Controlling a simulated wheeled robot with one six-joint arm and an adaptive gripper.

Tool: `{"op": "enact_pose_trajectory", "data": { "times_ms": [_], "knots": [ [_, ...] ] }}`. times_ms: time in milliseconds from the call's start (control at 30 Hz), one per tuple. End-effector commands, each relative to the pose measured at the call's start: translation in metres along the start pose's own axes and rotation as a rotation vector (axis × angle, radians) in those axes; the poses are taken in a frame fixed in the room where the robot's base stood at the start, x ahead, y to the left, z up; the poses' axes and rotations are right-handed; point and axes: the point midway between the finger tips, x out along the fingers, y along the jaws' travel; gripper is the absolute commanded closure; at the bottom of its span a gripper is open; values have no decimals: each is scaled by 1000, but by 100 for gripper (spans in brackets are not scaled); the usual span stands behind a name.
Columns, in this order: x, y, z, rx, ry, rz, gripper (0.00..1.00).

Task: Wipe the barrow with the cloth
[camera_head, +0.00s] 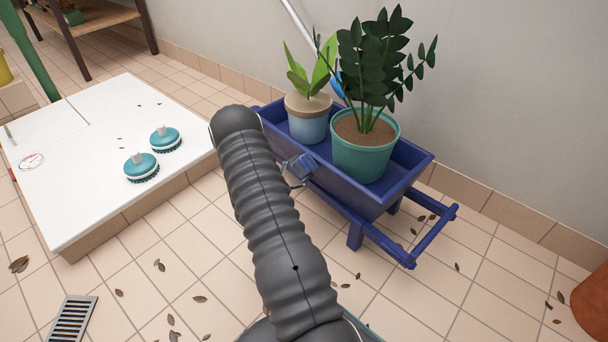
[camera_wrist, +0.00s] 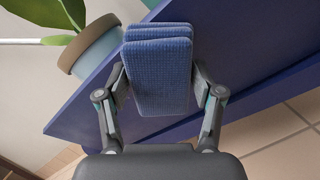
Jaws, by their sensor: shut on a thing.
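The barrow (camera_head: 348,195) is a dark blue wooden planter with handles and legs, standing against the wall in the head view. Its blue side also fills much of the wrist view (camera_wrist: 245,45). The cloth (camera_wrist: 160,75) is a folded blue textured pad. My gripper (camera_wrist: 158,92) is shut on it, one finger on each side. In the head view the cloth (camera_head: 301,165) shows small at the barrow's near side, partly behind my arm. I cannot tell whether it touches the barrow.
Two potted plants stand in the barrow: a teal pot (camera_head: 364,158) and a smaller blue pot (camera_head: 308,122). A white platform (camera_head: 85,190) with two teal brushes (camera_head: 142,168) lies left. A terracotta pot (camera_head: 593,303) stands at right. Dry leaves lie on the tiled floor.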

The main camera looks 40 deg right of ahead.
Motion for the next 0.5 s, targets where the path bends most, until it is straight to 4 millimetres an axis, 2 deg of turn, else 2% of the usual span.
{"op": "enact_pose_trajectory", "data": {
  "times_ms": [500],
  "knots": [
    [1,19,-18,2,0,-1,61]
  ]
}}
